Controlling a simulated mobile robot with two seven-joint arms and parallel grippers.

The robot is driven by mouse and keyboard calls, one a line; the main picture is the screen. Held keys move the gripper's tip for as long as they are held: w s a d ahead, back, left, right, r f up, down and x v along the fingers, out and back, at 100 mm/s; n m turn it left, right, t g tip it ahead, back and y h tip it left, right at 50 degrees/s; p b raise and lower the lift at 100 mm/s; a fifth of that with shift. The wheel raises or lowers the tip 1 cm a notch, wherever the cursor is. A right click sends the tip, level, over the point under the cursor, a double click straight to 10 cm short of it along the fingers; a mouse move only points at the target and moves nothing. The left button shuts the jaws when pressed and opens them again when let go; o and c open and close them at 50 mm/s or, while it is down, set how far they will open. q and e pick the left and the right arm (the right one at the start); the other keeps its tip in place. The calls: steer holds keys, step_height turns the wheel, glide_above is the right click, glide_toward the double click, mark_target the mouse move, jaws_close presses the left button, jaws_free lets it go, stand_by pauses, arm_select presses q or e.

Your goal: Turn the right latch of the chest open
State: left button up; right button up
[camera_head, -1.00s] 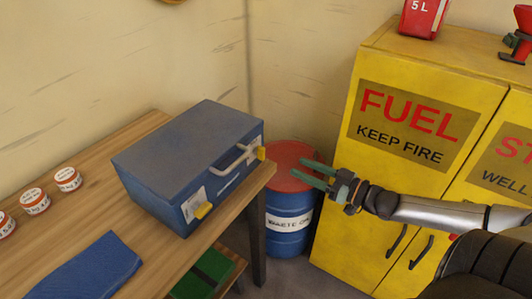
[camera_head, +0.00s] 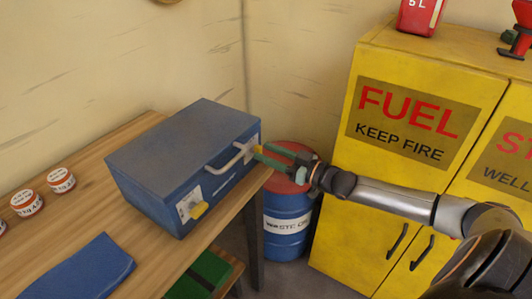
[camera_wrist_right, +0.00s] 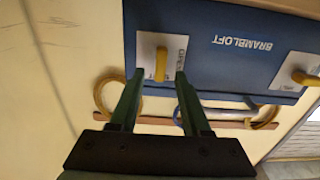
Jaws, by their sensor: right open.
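The blue chest (camera_head: 150,190) stands on the wooden table with its lid down. Its right yellow latch (camera_head: 258,149) is at the far end of the front face. It also shows in the right wrist view, the latch (camera_wrist_right: 161,65) on a white plate. The left yellow latch (camera_head: 199,210) is at the near end, with a grey handle (camera_head: 228,160) between them. My right gripper (camera_head: 262,153) is open, its green fingertips at the right latch. In the wrist view the fingers (camera_wrist_right: 158,76) lie on either side of this latch; contact is unclear. My left gripper is out of view.
The wooden table (camera_head: 75,185) carries small white jars (camera_head: 60,180) and a blue cloth (camera_head: 85,270). A blue drum (camera_head: 287,225) with a red top stands beyond the table's right end. A yellow cabinet (camera_head: 350,215) stands to the right, behind my arm.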

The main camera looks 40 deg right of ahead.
steer(key=shift+w+a, duration=0.2)
steer(key=shift+w, duration=0.25)
jaws_close()
stand_by(0.5)
